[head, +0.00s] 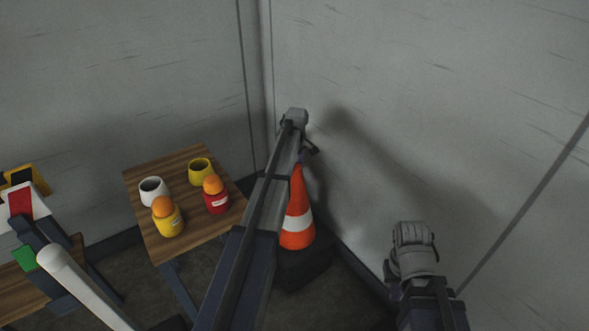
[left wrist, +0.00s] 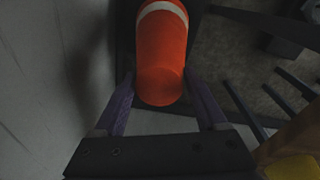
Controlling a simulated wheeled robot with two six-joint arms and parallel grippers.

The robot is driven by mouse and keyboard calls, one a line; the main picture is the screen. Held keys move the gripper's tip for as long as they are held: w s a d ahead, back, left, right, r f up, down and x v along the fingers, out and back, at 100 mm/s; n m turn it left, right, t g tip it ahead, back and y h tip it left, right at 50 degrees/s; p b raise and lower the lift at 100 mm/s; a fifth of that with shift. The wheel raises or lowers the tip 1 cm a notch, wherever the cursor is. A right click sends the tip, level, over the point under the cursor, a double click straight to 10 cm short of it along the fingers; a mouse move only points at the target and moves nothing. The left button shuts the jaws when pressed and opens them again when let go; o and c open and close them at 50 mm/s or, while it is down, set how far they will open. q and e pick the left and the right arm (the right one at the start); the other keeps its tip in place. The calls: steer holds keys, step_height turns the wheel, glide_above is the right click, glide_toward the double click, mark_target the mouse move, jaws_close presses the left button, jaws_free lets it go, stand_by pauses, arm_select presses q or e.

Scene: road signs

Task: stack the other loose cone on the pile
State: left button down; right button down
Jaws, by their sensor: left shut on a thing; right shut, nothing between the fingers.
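An orange cone (head: 297,232) with a white band stands upright near the wall corner, over a dark, shadowed base. My left gripper (head: 305,158) is at the cone's top and shut on it; the left arm covers part of its left side. In the left wrist view the cone (left wrist: 163,50) sits between the two purple fingers of my left gripper (left wrist: 160,82). I cannot tell whether this cone is loose or part of a pile, and no other cone is clearly visible. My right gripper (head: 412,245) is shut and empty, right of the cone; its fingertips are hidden.
A small wooden table (head: 200,228) stands left of my left arm. It bears a white cup (head: 153,190), a yellow cup (head: 201,172), a yellow jar (head: 168,222) and a red jar (head: 216,199). Grey walls (head: 440,100) close in behind and right of the cone.

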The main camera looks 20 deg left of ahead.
mark_target(294, 181)
arm_select(q)
steer(key=shift+f+b, duration=2.7)
steer(key=shift+f, duration=0.25)
steer(key=shift+s, duration=0.15)
jaws_free()
steer(key=r+p, duration=0.7)
steer(key=r, duration=0.1)
steer(key=shift+s+d+p, duration=0.25)
steer(key=shift+d+p, duration=0.05)
steer(key=shift+p, duration=0.1)
steer(key=shift+f, duration=0.1)
